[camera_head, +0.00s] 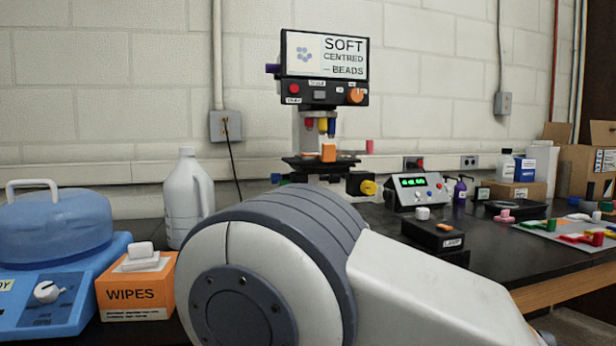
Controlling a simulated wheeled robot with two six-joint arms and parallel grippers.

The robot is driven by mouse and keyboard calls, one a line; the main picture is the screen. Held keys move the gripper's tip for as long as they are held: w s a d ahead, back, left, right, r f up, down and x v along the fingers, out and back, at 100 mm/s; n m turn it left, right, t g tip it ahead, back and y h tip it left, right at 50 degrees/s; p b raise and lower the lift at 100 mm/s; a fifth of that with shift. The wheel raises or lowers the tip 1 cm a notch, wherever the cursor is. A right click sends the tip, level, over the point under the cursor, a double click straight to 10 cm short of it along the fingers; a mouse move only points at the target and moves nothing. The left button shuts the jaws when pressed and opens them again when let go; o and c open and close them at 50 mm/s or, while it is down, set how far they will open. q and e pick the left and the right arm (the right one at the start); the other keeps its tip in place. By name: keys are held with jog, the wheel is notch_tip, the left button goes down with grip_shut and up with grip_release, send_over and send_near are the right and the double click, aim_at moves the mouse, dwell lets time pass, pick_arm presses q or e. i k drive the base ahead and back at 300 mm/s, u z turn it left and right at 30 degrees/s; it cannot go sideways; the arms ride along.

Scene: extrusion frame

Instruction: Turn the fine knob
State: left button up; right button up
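A digital microscope (325,70) stands on the bench at the back, with a screen reading "SOFT CENTRED BEADS". A yellow knob (369,188) sticks out to the right, low on its body. A small blue knob (275,178) shows at its lower left. An orange knob (356,96) is on the panel under the screen. No label that I can read tells which is the fine knob. An orange block (328,153) sits on the stage under the coloured objectives. A large link of my own arm fills the lower middle and hides the microscope's base. Neither gripper is in view.
On the left are a blue lidded machine (55,235), an orange wipes box (135,290) and a white jug (187,200). On the right are a box with a green display (415,192), a small black device (433,232) and a mat with coloured parts (565,232).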

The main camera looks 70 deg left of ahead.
aim_at(275, 178)
jog(key=z, duration=0.05)
jog(key=i, duration=0.85)
jog(key=u, duration=2.9)
